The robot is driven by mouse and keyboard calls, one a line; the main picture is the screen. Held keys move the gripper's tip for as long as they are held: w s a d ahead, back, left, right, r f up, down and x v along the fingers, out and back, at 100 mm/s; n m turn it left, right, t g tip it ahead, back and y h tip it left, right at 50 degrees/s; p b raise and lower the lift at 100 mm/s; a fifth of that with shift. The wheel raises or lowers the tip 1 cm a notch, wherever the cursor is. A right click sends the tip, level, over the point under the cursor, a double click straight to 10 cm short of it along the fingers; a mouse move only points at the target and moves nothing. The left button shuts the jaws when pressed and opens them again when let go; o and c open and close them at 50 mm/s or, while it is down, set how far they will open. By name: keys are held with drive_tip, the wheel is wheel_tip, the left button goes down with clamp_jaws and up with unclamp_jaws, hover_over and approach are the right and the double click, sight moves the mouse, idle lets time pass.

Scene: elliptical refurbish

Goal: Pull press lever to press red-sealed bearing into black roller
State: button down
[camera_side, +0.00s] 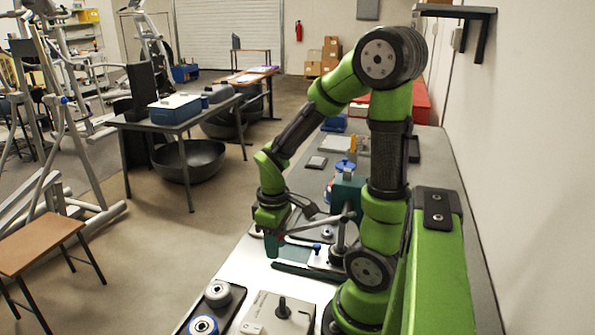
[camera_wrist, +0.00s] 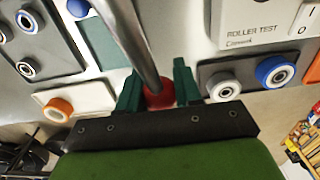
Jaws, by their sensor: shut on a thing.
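The press (camera_side: 346,194) is a dark green body on the bench in the side view, partly behind my arm. Its lever (camera_wrist: 128,40) is a grey metal rod that ends in a red knob (camera_wrist: 158,97) in the wrist view. My gripper (camera_wrist: 158,84) has its two green fingers either side of this knob and is shut on the lever's end. In the side view my gripper (camera_side: 272,240) is low over the bench, left of the press, with the lever reaching between them. I cannot make out the red-sealed bearing or the black roller under the press.
A dark tray (camera_wrist: 243,71) holds a white-centred roller and a blue-ringed one, beside the white roller test box (camera_wrist: 255,25). An orange-ringed part (camera_wrist: 58,109) sits on a white plate. A grey tray (camera_wrist: 50,45) holds several small bearings. The wall is at the right.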

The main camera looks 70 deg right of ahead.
drive_tip(key=shift+w+r, duration=0.15)
drive_tip(key=shift+w, duration=0.05)
wheel_tip(320, 180, up, 6)
drive_tip(key=w, duration=0.2)
idle(0.5)
drive_tip(key=shift+r, duration=0.2)
drive_tip(key=shift+s+r, duration=0.15)
drive_tip(key=shift+r, duration=2.55)
